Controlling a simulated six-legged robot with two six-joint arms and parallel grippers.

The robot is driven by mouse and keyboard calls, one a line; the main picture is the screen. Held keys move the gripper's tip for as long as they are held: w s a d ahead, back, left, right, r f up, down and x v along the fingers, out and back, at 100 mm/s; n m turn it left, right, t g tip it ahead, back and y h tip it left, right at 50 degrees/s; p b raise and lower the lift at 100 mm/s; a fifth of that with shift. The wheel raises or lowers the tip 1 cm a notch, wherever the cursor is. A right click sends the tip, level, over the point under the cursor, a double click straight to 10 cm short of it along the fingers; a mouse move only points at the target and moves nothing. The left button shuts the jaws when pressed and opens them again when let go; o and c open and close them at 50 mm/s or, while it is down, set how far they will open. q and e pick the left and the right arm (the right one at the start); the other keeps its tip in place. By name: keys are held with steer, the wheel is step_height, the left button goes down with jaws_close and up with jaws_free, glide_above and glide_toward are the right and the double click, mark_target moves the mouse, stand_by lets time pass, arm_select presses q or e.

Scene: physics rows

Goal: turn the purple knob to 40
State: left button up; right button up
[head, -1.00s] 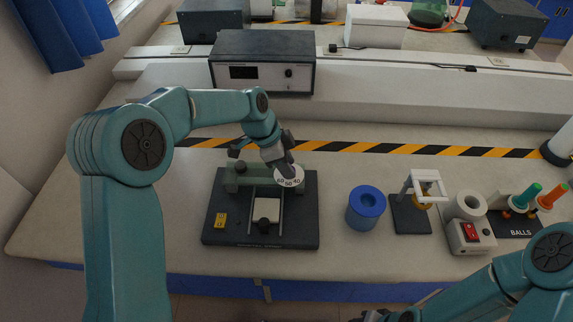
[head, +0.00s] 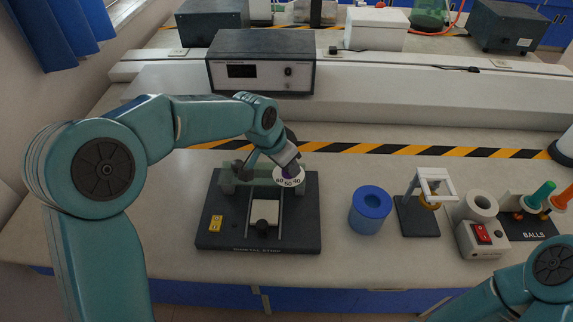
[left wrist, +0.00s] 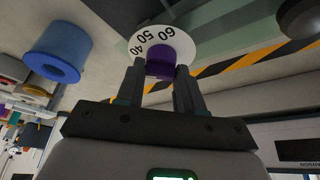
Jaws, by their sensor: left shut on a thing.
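The purple knob (left wrist: 160,68) sits at the centre of a white dial with the numbers 40, 50 and 60 in the left wrist view. My left gripper (left wrist: 159,80) is shut on the knob, one finger on each side. In the head view my left gripper (head: 285,160) hides most of the knob. Which number the knob points to cannot be told. My right gripper is out of the head view; only part of that arm shows at lower right.
A blue cylinder (head: 369,210) stands right of the base. Further right are a small white frame stand (head: 420,205), a box with a red switch (head: 482,238) and a balls rack (head: 530,225). A dark instrument box (head: 262,62) stands behind.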

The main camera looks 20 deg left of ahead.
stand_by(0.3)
arm_select(q)
steer(key=o, duration=1)
steer(key=shift+o, duration=0.2)
steer(key=v, duration=1.6)
steer(key=shift+r, duration=0.2)
